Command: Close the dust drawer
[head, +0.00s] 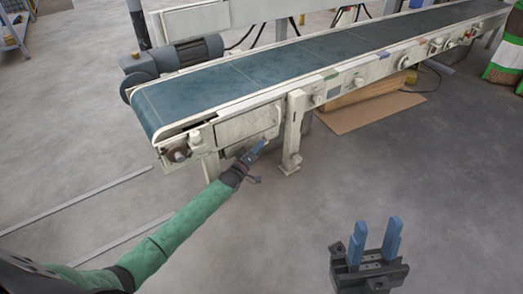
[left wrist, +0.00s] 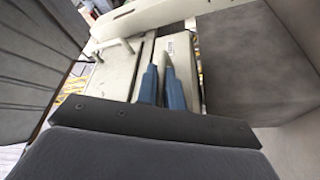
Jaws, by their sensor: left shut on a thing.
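The dust drawer (head: 248,124) appears to be the pale box front under the near left end of the conveyor. How far it stands out is hard to tell. My left gripper (head: 257,149) is at its lower edge, its blue fingers pointing up and right. In the left wrist view the blue fingers (left wrist: 160,80) are close together against pale machine parts. They are shut on what seems to be the drawer's handle, which is mostly hidden between them. My right gripper (head: 374,243) is open and empty above the floor at lower right, its fingers apart.
The conveyor (head: 300,55) with its blue belt runs to the upper right. A support leg (head: 294,135) stands just right of the drawer. A motor (head: 180,57) is at the left end. Cardboard (head: 365,110) lies beneath. The floor in front is clear.

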